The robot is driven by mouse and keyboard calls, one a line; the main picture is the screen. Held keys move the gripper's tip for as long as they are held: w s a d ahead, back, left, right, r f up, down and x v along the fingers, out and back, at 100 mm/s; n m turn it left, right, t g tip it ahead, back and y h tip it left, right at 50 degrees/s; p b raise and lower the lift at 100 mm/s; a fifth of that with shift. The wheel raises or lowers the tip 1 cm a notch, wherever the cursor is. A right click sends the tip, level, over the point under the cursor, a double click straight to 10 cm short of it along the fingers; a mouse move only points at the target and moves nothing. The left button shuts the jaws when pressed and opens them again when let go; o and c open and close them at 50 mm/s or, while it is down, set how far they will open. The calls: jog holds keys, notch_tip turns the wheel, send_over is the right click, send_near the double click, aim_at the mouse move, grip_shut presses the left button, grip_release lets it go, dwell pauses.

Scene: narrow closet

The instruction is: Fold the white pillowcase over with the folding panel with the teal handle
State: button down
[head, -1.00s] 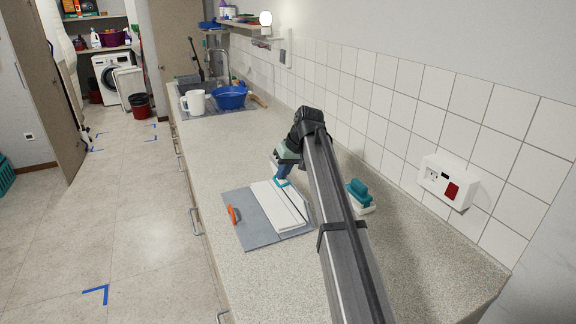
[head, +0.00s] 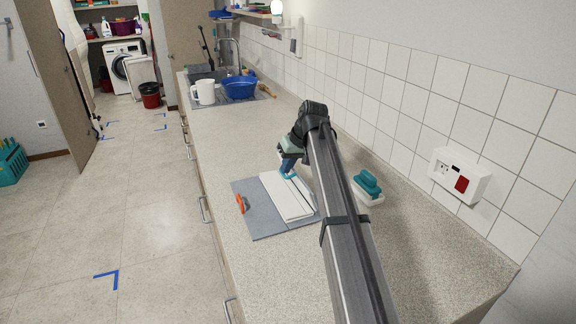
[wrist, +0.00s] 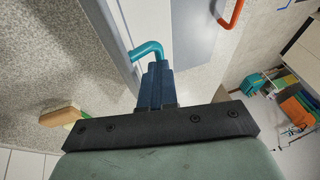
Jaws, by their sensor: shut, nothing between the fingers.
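The grey folding board (head: 252,222) lies flat on the counter, with an orange handle (head: 240,204) on its left part. The white pillowcase (head: 284,198) shows as a long white strip on the board's right part. The teal handle (head: 288,174) is at the strip's far end, partly hidden by my gripper (head: 286,165). In the wrist view, my gripper's blue fingers (wrist: 154,68) are shut with their tips right at the teal handle (wrist: 147,50). I cannot tell whether they touch it. The orange handle (wrist: 235,14) shows at the top right there.
A white jug (head: 204,92) and a blue basin (head: 239,87) are at the far sink. The counter between sink and board is clear.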

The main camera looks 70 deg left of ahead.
jog(key=r, duration=0.1)
jog(key=w+r, duration=0.2)
jog(key=shift+w+d+r, duration=0.1)
jog(key=shift+w+r, duration=0.15)
jog(key=shift+r, duration=0.1)
jog(key=v, duration=0.9)
jog(key=shift+s+d+r, duration=0.15)
jog(key=shift+s+r, duration=0.1)
jog(key=shift+s, duration=0.05)
